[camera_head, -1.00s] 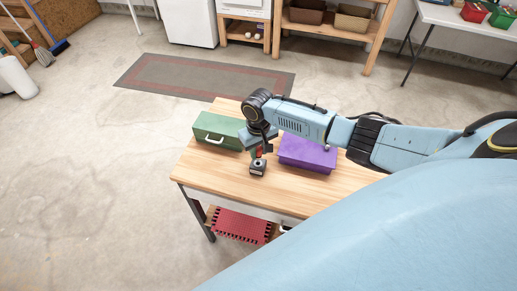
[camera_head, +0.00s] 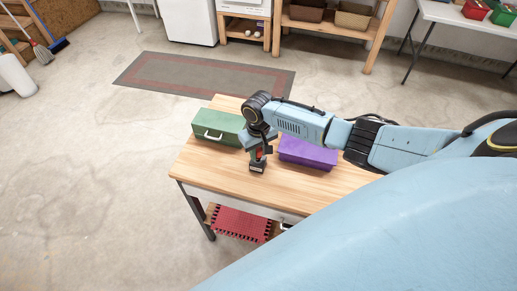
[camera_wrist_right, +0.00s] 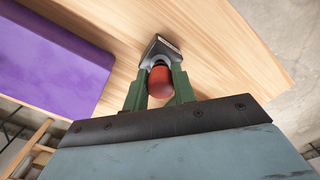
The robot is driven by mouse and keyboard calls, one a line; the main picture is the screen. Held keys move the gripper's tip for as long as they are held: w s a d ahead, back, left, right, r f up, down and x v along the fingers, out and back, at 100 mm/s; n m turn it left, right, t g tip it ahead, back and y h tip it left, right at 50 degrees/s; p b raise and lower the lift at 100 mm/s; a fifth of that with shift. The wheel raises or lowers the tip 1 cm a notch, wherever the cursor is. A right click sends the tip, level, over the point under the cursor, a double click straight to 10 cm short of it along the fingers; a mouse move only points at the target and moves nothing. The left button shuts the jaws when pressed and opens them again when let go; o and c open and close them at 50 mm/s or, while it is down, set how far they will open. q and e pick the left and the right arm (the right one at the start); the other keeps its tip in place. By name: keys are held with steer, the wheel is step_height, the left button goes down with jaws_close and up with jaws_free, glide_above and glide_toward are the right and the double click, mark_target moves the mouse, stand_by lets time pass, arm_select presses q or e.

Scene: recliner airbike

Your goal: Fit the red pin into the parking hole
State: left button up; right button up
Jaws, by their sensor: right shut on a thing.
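My right gripper (camera_head: 260,149) is low over the wooden table, between the green box and the purple box. In the right wrist view its two green fingers (camera_wrist_right: 160,88) stand on either side of the red pin (camera_wrist_right: 160,80) and are shut on it. The red pin also shows small in the head view (camera_head: 259,155). The parking hole cannot be made out. My left gripper is not in view.
The green box (camera_head: 217,128) with a white handle and the purple box (camera_head: 308,152) stand close on both sides. The wooden table (camera_head: 215,178) is clear in front.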

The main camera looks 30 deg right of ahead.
steer(key=shift+f+b, duration=0.45)
steer(key=shift+f, duration=0.35)
steer(key=o, duration=1.1)
step_height(320, 180, up, 13)
steer(key=shift+r+p, duration=0.2)
steer(key=shift+p, duration=0.5)
